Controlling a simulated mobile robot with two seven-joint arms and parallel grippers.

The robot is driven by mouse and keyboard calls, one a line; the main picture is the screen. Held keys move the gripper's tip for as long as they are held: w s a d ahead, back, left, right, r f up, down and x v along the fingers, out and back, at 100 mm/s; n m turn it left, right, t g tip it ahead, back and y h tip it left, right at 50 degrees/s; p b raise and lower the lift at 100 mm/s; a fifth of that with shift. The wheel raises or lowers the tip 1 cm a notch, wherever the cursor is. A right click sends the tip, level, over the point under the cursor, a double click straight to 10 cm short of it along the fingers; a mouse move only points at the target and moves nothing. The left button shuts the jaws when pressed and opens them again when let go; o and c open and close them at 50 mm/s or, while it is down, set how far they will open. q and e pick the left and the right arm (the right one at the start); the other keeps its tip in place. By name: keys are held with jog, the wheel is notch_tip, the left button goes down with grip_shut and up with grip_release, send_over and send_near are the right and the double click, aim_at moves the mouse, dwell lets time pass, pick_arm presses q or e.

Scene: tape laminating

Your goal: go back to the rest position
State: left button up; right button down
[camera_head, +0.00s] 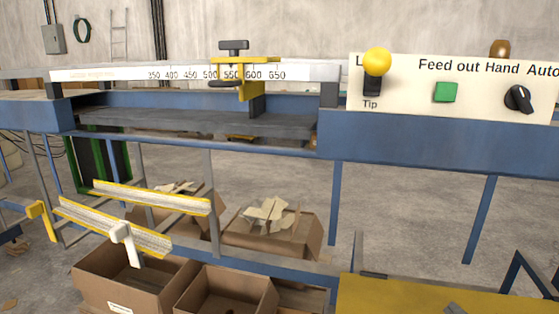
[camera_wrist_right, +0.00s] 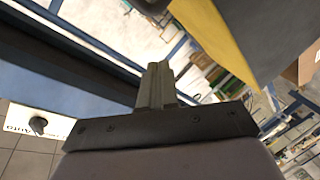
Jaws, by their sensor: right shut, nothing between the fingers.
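My right gripper (camera_wrist_right: 157,72) shows in the right wrist view with its two grey fingers together and nothing between them. A dark bar lies across the base of the fingers. In the head view only a small grey piece at the bottom edge, over the yellow surface, may be part of it. My left gripper is in neither view.
A blue machine frame (camera_head: 430,140) spans the head view, with a scale (camera_head: 120,75), a yellow clamp (camera_head: 262,66) and a control panel (camera_head: 475,85). Cardboard boxes (camera_head: 110,292) stand below left. A yellow surface (camera_head: 400,295) lies at lower right. A yellow-and-black part (camera_wrist_right: 240,30) is near the fingers.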

jog(key=s+a+f+m+g+y, duration=0.1)
jog(key=s+a+f+m+g, duration=0.25)
jog(key=s+f+g, duration=0.45)
jog(key=s+a+f+m+g, duration=0.2)
jog(key=s+f+m+g, duration=0.2)
jog(key=s+f, duration=0.7)
jog(key=w+a+f+t+y+p, duration=0.1)
jog(key=w+a+f+t+p, duration=0.1)
jog(key=w+t+p, duration=0.3)
jog(key=shift+w+a+t+y+p, duration=0.3)
jog(key=shift+a+t+y+p, duration=0.15)
jog(key=shift+t, duration=0.55)
